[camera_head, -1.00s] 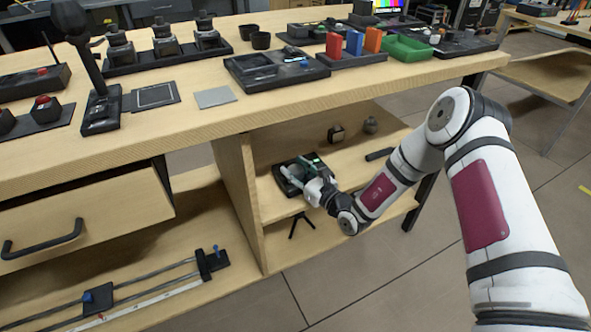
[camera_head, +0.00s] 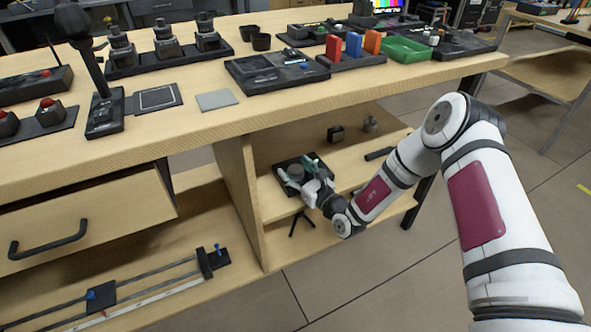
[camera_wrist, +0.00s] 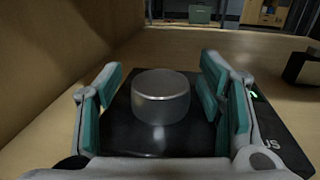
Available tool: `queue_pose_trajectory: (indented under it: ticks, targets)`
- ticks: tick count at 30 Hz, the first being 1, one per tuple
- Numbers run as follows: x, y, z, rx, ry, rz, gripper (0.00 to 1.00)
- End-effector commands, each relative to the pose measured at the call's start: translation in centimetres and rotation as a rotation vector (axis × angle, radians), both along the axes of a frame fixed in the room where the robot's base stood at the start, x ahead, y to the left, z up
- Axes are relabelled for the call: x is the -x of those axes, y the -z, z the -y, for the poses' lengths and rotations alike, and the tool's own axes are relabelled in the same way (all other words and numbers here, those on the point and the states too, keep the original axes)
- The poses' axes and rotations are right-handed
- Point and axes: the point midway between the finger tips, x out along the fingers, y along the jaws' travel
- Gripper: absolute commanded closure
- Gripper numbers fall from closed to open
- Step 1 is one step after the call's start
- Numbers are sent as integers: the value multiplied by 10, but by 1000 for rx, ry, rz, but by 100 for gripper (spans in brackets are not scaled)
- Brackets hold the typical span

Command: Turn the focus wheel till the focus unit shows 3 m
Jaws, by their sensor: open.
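The focus wheel (camera_wrist: 160,97) is a grey metallic cylinder standing on the black focus unit (camera_wrist: 140,139) in the wrist view. In the head view the focus unit (camera_head: 284,183) sits on the shelf below the table, and the wheel (camera_head: 296,171) shows on it. My gripper (camera_wrist: 160,92) is open, with one teal-padded finger on each side of the wheel and a gap on both sides. It also shows in the head view (camera_head: 300,178). A green display glow shows right of the right finger, mostly hidden, and I cannot read it. Part of a label ending in "US" shows.
A wooden divider (camera_wrist: 50,70) rises close on the left of the unit. Small dark items (camera_head: 335,134) stand further back on the shelf. A black bar (camera_head: 379,154) lies on the shelf to the right. Bare shelf lies between them.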

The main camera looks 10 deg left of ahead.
Motion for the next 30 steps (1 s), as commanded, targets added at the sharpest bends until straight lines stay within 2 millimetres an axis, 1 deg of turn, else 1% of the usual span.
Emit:
queue_pose_trajectory:
  ticks: [5, 12, 18, 21, 24, 30]
  targets:
    - [12, 0, 12, 1, 1, -2, 38]
    - [47, 1, 45, 2, 3, -4, 38]
    - [73, 0, 67, 0, 1, -3, 38]
    - [82, 1, 75, 1, 2, -2, 38]
    - [87, 0, 79, 1, 0, -1, 38]
    - [89, 0, 80, 1, -1, -1, 38]
